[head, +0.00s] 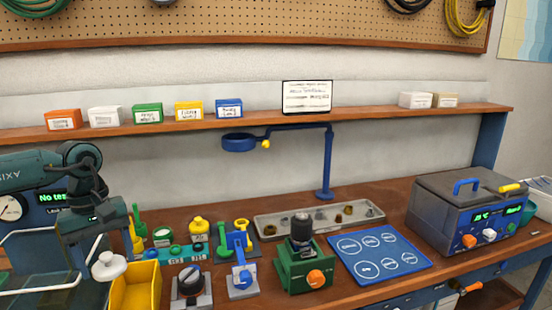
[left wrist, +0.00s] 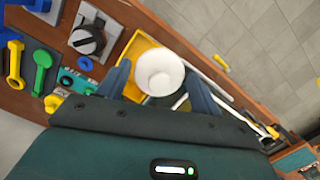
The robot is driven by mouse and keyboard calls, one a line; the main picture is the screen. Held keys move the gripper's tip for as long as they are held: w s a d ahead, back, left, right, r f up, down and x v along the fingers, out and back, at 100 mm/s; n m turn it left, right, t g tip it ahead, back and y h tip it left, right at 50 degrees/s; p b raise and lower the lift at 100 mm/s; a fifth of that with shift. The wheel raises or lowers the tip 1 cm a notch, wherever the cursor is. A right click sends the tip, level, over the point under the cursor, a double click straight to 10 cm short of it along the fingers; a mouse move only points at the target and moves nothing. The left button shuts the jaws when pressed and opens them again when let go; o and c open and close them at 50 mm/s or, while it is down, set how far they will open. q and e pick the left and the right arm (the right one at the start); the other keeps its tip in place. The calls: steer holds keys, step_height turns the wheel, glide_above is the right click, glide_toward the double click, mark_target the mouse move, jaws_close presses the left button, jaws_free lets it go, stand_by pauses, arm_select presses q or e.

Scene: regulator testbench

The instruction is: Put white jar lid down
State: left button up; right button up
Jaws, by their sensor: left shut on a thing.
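The white jar lid (head: 108,266) is round with a small knob on top. My left gripper (head: 95,250) is shut on it and holds it at the left of the bench, beside the yellow tray (head: 137,285). In the left wrist view the lid (left wrist: 160,72) sits between the two fingers of my left gripper (left wrist: 159,84), with part of the yellow tray (left wrist: 132,50) behind it. I cannot tell how high the lid is above the surface below. My right gripper is not in view.
Green and yellow tools, a black-knobbed block (head: 190,284) and a green regulator stand (head: 303,262) stand right of the tray. A blue mat (head: 381,280) with white circles lies farther right. Bare wood shows at front centre.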

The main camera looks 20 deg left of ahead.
arm_select(q)
steer(key=w+d+f+m, duration=0.1)
steer(key=d+m, duration=0.3)
steer(key=d, duration=0.6)
steer(key=w+d+f+m, duration=0.1)
steer(key=w+d+m, duration=0.2)
steer(key=d, duration=0.7)
steer(key=w+d+f+m+y, duration=0.1)
steer(key=w+d+f+m, duration=0.1)
steer(key=d+m, duration=0.3)
steer(key=w+d, duration=0.1)
steer(key=d, duration=0.3)
steer(key=shift+d+m+g, duration=0.3)
steer(key=shift+d+g, duration=0.1)
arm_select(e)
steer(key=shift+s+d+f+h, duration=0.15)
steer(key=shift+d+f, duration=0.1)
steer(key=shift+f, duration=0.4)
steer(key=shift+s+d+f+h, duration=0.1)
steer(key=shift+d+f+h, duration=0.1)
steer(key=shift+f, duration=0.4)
